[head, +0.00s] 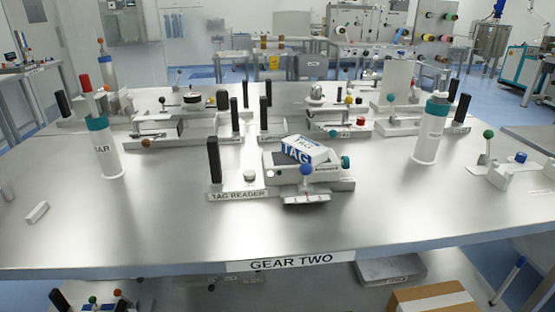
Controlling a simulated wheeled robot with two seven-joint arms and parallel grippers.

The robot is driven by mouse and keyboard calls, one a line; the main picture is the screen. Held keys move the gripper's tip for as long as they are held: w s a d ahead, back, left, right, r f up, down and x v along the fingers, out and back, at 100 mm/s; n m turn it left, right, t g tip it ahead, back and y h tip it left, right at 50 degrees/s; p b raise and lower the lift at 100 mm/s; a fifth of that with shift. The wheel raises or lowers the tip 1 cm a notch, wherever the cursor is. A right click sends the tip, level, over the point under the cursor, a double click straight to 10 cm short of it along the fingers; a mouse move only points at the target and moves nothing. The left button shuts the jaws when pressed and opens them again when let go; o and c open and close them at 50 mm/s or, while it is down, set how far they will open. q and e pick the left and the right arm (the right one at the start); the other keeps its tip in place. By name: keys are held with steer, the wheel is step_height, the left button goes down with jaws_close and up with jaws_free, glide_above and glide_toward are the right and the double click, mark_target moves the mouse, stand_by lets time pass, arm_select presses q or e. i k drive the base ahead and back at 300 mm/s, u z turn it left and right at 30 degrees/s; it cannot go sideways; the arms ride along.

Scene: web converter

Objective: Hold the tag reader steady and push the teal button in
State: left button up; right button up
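The tag reader (290,175) stands near the middle of the table, with a "TAG READER" label (238,195) at its front left. It is a pale, low unit. A black upright post (214,160) rises at its left end, and a small pale knob (250,176) sits beside it. A teal round button (345,161) sticks out at the right end of the reader's body. A white and blue box marked TAG (306,151) lies tilted on top. A blue ball knob (306,169) stands in front, above a small numbered plate (306,198). Neither gripper is in view.
The metal table (150,230) has clear room in front of the reader. White cylinders with teal bands stand left (108,155) and right (430,135). Other fixtures with posts and knobs stand behind. A green-knobbed lever unit (490,160) is at right, a small white block (37,212) at left.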

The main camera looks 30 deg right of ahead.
mark_target(345, 161)
steer(key=u, duration=2.2)
steer(key=k, duration=1.55)
steer(key=z, duration=2.4)
steer(key=k, duration=0.85)
steer(key=u, duration=1.4)
steer(key=i, duration=1.15)
steer(key=z, duration=0.75)
steer(key=i, duration=0.95)
steer(key=z, duration=0.9)
